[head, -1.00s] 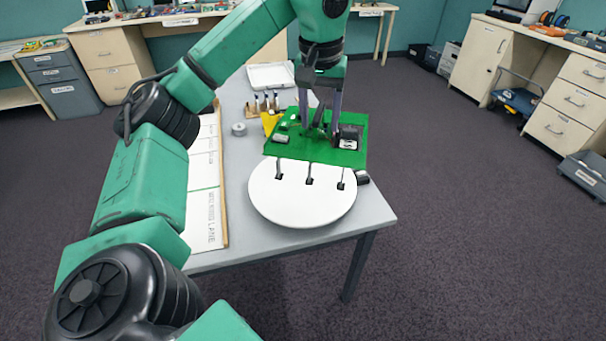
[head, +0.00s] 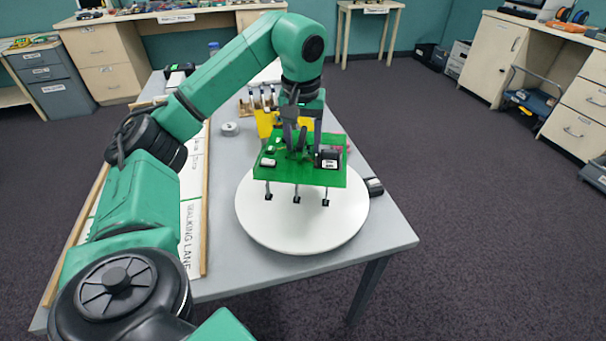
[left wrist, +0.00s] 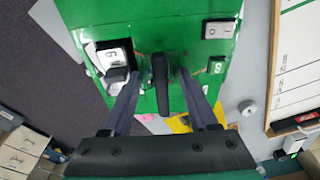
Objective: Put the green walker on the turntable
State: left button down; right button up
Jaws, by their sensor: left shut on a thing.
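The green walker (head: 272,171) is a flat green board with black parts on top and thin legs with dark feet. It is upright over the white round turntable (head: 262,223) on the grey table; I cannot tell whether its feet touch the disc. My left gripper (head: 302,147) comes down from above and is shut on a black upright piece in the middle of the walker's board. In the left wrist view the board (left wrist: 222,60) fills the upper middle, and the gripper fingers (left wrist: 160,85) flank the black piece. My right gripper is not in view.
A white walking lane (head: 193,215) with wooden edges lies left of the turntable. A grey roll (head: 230,128) and a yellow object (head: 265,120) are behind it. A small dark device (head: 374,187) sits at the turntable's right edge. The front right table corner is clear.

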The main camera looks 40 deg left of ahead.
aim_at(302, 139)
pick_arm(q)
notch_tip(302, 139, down, 5)
jog(key=shift+s+f, duration=0.1)
jog(key=shift+s, duration=0.05)
jog(key=shift+f, duration=0.25)
jog(key=shift+b, duration=0.3)
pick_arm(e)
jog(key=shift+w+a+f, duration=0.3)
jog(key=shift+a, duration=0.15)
pick_arm(q)
jog(key=shift+c, duration=0.8)
grip_release()
jog(key=shift+r, duration=0.2)
jog(key=r, duration=0.2)
jog(key=r+p, duration=0.1)
jog(key=r, duration=0.2)
jog(key=s+r, duration=0.1)
jog(key=r, duration=0.2)
jog(key=shift+d+r+p, duration=0.15)
jog(key=shift+d+p, duration=0.25)
jog(key=r, duration=0.1)
jog(key=r+p, duration=0.2)
jog(key=shift+s+d+r, duration=0.15)
jog(key=shift+s+r, duration=0.1)
jog(key=shift+r, duration=0.05)
jog(key=shift+f, duration=0.15)
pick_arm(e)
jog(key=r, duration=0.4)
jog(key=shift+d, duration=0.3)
